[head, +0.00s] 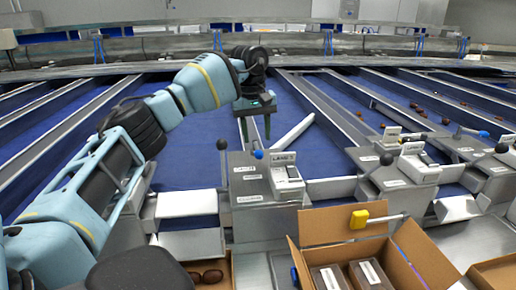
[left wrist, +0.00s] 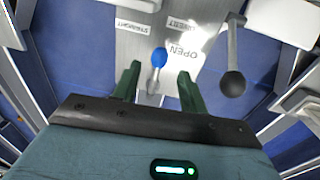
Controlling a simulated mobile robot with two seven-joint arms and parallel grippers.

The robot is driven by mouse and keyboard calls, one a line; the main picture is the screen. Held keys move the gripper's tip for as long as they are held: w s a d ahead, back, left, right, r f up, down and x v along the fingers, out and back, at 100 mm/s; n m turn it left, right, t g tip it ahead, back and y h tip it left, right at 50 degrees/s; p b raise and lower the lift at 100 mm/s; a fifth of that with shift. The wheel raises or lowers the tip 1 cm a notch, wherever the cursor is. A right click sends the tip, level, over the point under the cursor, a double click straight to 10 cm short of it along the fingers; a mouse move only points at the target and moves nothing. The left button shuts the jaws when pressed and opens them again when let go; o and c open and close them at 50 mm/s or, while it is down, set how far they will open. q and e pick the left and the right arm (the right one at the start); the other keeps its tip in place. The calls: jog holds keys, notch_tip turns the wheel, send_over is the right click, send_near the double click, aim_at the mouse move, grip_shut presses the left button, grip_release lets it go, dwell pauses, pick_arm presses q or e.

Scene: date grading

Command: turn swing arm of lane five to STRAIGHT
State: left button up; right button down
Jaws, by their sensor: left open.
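The lane five control box (head: 258,182) stands at the middle of the head view, with a "LANE 5" label. Its blue-knobbed lever (head: 258,154) also shows in the left wrist view (left wrist: 158,57), with STRAIGHT and DIVERT labels (left wrist: 133,27) beyond it. A white swing arm (head: 293,133) lies slanted across the blue belt behind the box. My left gripper (head: 256,128) is open, fingers down, just behind the box. In the left wrist view its green fingers (left wrist: 158,80) appear either side of the blue-knobbed lever; contact cannot be told. My right gripper is not in view.
A black-ball lever (head: 222,145) stands on the box's left, right of my fingers in the wrist view. An open carton (head: 330,228) with dark packs is in front at right. Similar control boxes (head: 400,175) stand to the right. Dates lie on the right belts.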

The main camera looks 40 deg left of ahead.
aim_at(259, 152)
pick_arm(q)
jog(key=shift+w+d+f, duration=0.1)
jog(key=shift+w+f, duration=0.05)
jog(key=shift+f, duration=1.2)
jog(key=shift+w+f, duration=0.1)
jog(key=shift+f, duration=1.2)
jog(key=shift+c, duration=0.3)
grip_shut()
